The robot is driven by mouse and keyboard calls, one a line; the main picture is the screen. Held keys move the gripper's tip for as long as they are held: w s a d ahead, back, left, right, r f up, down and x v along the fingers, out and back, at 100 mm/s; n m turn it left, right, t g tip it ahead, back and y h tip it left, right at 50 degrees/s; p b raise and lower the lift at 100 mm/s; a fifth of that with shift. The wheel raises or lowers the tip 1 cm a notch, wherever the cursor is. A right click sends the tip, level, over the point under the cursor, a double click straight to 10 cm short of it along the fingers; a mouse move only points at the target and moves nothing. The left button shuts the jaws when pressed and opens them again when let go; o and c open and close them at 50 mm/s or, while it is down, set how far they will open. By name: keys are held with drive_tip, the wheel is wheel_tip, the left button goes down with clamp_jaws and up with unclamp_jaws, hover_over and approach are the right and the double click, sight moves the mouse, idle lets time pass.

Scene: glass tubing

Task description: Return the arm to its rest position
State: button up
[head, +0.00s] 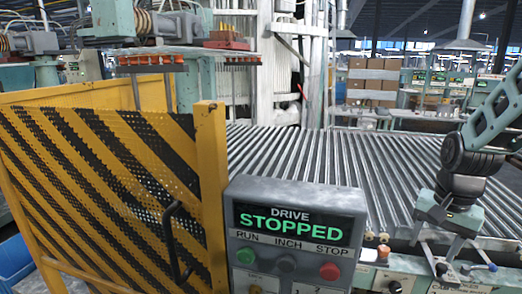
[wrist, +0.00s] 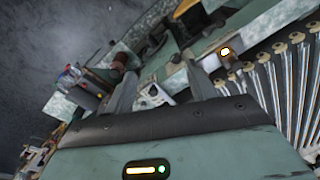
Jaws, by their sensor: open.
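My gripper (head: 466,268) hangs at the right of the head view, over the front edge of the roller conveyor (head: 320,165). Its fingers are spread, and I see nothing between them. In the wrist view my gripper (wrist: 160,95) also shows two separate fingers, with parts of the machine's side panel beyond them. My arm rises from the gripper to the upper right of the head view. How near the fingertips are to the panel below is hard to tell.
A grey control box (head: 295,235) reads "DRIVE STOPPED", with green RUN and red STOP buttons. A yellow and black striped mesh guard (head: 110,180) with a black handle stands at left. A blue bin (head: 14,268) is at lower left. The rollers look bare.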

drive_tip(key=s+a+n+b, duration=0.2)
drive_tip(key=s+a+n, duration=1.4)
drive_tip(key=s+a, duration=0.5)
drive_tip(key=shift+a+r+g, duration=0.2)
drive_tip(key=shift+a+g, duration=0.2)
drive_tip(key=shift+a, duration=0.3)
drive_tip(key=shift+w, duration=0.1)
